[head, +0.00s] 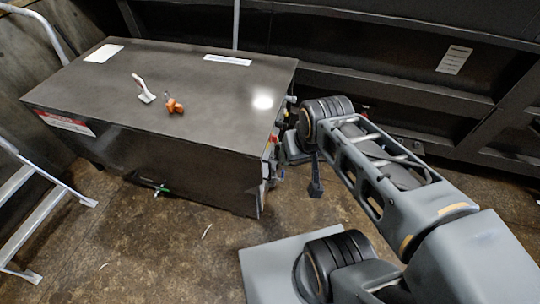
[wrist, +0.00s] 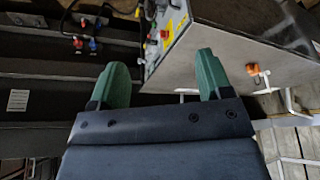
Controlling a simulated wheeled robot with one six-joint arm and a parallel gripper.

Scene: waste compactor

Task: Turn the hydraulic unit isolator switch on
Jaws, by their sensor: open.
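The hydraulic unit (head: 200,85) appears in the head view as a dark box-shaped cabinet, with controls (head: 271,145) on its right end beside my arm. In the wrist view, the cabinet (wrist: 235,35) is at upper right. Its end panel carries a red switch-like part (wrist: 165,34) near a yellow label (wrist: 180,22). I cannot tell for sure that this is the isolator or which way it is set. My gripper (wrist: 162,62) is open and empty, its green fingers apart, with the panel beyond them. The fingers are not clear in the head view.
Red and blue fittings (wrist: 85,43) show at upper left in the wrist view. A dark wall (head: 400,60) stands behind. A metal ladder (head: 40,215) is at left.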

